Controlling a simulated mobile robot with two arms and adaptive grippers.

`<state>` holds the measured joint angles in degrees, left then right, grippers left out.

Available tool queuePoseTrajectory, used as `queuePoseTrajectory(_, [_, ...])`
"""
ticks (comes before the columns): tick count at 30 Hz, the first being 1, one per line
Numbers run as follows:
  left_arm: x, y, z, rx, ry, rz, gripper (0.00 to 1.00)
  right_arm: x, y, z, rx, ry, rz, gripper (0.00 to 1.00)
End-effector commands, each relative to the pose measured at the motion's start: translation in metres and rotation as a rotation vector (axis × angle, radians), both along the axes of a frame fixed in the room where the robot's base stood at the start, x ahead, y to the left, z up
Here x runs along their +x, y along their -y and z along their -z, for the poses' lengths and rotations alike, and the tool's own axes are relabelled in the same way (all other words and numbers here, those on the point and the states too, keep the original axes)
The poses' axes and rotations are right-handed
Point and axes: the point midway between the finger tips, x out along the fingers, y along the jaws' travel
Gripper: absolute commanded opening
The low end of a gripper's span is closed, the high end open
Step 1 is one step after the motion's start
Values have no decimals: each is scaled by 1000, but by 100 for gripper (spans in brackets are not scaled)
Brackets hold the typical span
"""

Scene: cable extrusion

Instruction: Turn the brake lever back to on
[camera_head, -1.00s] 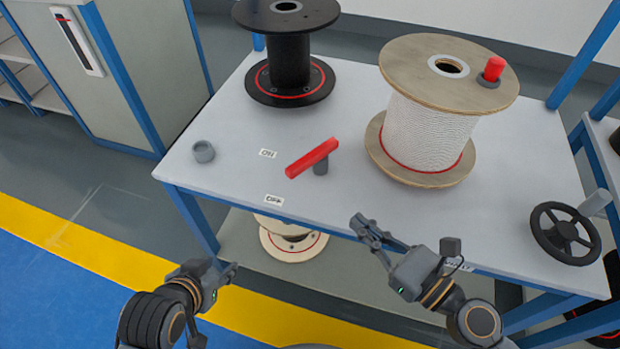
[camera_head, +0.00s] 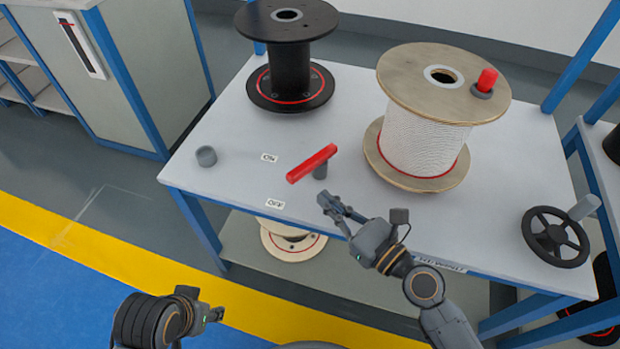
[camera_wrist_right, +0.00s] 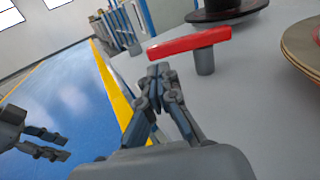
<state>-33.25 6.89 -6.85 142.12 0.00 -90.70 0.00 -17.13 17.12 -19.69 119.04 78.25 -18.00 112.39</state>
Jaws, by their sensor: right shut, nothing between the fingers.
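The brake lever is a red bar (camera_head: 312,163) on a short grey post (camera_head: 320,171) on the white table. Its left end points between the ON label (camera_head: 269,157) and the OFF label (camera_head: 275,204). In the right wrist view the red bar (camera_wrist_right: 190,43) lies just beyond the fingertips. My right gripper (camera_head: 327,203) is shut and empty, at the table's front edge just below the lever; its fingertips also show in the wrist view (camera_wrist_right: 159,72). My left gripper (camera_head: 217,314) is open and empty, low in front of the table; it also shows in the wrist view (camera_wrist_right: 45,144).
A black spool (camera_head: 288,62) stands at the back left of the table and a white cable spool (camera_head: 424,138) to the right of the lever. A grey cup (camera_head: 206,156) sits at left, a black handwheel (camera_head: 555,237) at right. The tabletop around the labels is clear.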

Motion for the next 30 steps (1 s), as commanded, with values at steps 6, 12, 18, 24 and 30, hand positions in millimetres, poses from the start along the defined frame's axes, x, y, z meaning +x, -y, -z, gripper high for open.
queuePoseTrajectory(6, [0, 0, -4, 0, 1, 0, 40, 30, -26, -1, 3, 2, 1, 0])
queuePoseTrajectory(12, [0, 0, -4, 0, 2, 0, 40, 42, -37, 1, 0, 0, 0, 0])
queuePoseTrajectory(18, [0, 0, -4, 0, 2, 0, 40, 43, -39, 1, -1, -1, 0, 0])
queuePoseTrajectory(24, [1, 0, -4, 0, 3, 0, 40, 43, -39, 1, -1, -1, 1, 0])
queuePoseTrajectory(30, [1, 0, -8, -1, 4, 0, 40, 43, -42, 0, 0, -1, 10, 0])
